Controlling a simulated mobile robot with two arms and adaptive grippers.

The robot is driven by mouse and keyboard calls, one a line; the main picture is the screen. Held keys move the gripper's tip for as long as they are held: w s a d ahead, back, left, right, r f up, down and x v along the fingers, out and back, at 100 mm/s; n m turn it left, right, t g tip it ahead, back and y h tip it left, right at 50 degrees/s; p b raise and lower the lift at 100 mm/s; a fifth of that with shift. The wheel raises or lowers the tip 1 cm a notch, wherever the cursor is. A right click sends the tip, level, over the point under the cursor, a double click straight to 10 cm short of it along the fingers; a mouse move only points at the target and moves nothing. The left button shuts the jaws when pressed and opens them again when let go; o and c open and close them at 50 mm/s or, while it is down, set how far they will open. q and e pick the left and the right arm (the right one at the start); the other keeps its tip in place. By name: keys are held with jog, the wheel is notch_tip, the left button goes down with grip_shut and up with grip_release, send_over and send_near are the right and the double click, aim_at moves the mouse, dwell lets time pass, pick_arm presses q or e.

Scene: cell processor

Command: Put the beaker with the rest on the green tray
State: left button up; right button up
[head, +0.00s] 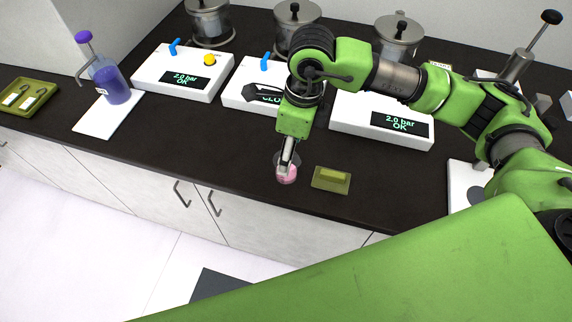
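A small clear beaker with pink liquid (287,174) is near the counter's front edge, in the middle of the head view. My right gripper (287,160) points down at the beaker, its fingers overlapping the rim. The fingers are seen nearly edge-on, so I cannot tell whether they grip the glass. A green tray (50,91) lies at the far left with small white and metal items on it. A smaller olive-green dish (318,182) with a yellow-green block sits just right of the beaker. My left gripper is not in view.
White units (185,65) with displays and glass vessels line the back; my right arm hides part of the middle one. A purple-liquid bottle (112,88) stands on a white board (92,122) right of the green tray. The dark counter (200,135) between board and beaker is clear.

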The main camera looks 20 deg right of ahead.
jog(key=shift+f, duration=0.65)
jog(key=shift+a+f+p, duration=0.15)
jog(key=shift+f+p, duration=0.15)
jog(key=shift+p, duration=0.05)
jog(key=f, duration=0.1)
jog(key=f+p, duration=0.2)
jog(key=shift+a+f, duration=0.2)
jog(key=shift+a, duration=0.05)
jog(key=shift+w+f, duration=0.1)
jog(key=shift+f, duration=0.55)
jog(key=c, duration=1.3)
jog(key=shift+c, duration=0.2)
jog(key=shift+r, duration=0.1)
